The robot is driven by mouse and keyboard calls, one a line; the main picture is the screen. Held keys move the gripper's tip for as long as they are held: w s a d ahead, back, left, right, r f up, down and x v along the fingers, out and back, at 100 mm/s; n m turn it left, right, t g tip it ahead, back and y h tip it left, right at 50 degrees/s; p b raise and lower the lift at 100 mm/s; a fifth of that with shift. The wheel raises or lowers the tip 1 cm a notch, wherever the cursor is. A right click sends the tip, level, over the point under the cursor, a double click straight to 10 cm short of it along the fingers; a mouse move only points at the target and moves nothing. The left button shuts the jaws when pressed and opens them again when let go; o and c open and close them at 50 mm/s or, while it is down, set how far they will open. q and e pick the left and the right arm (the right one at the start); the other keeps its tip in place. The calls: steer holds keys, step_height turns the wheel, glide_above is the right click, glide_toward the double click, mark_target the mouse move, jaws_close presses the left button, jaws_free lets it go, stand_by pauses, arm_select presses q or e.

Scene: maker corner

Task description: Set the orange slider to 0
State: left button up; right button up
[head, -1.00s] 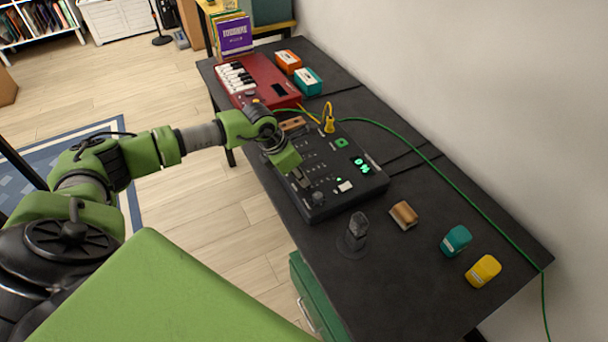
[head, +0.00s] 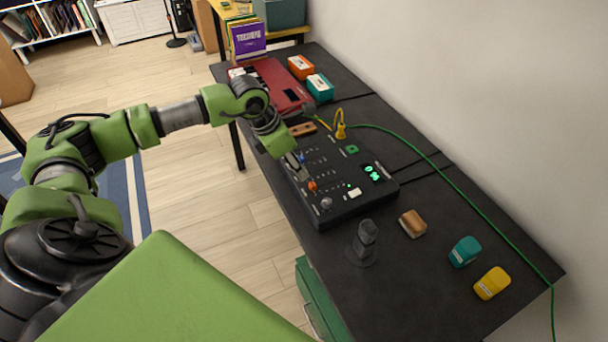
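The black control panel (head: 342,204) lies on the dark desk. Its orange slider knob (head: 312,186) shows in the open toward the panel's near-left end, beside a grey dial. A blue slider knob (head: 301,157) sits farther up the panel. A green display (head: 372,173) is lit; its small turned characters look like 0%. My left gripper (head: 294,166) points down at the panel's left edge, near the blue knob and apart from the orange one. Its finger gap is too small to tell. My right gripper is out of view.
A microphone-like black stand (head: 365,243) and a brown block (head: 412,223) are in front of the panel. Teal (head: 465,251) and yellow (head: 492,283) boxes stand nearer. A green cable (head: 452,180) runs along the wall side.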

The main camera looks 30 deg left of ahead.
arm_select(q)
steer(key=v, duration=0.2)
steer(key=shift+s+r, duration=0.15)
steer(key=shift+r, duration=0.2)
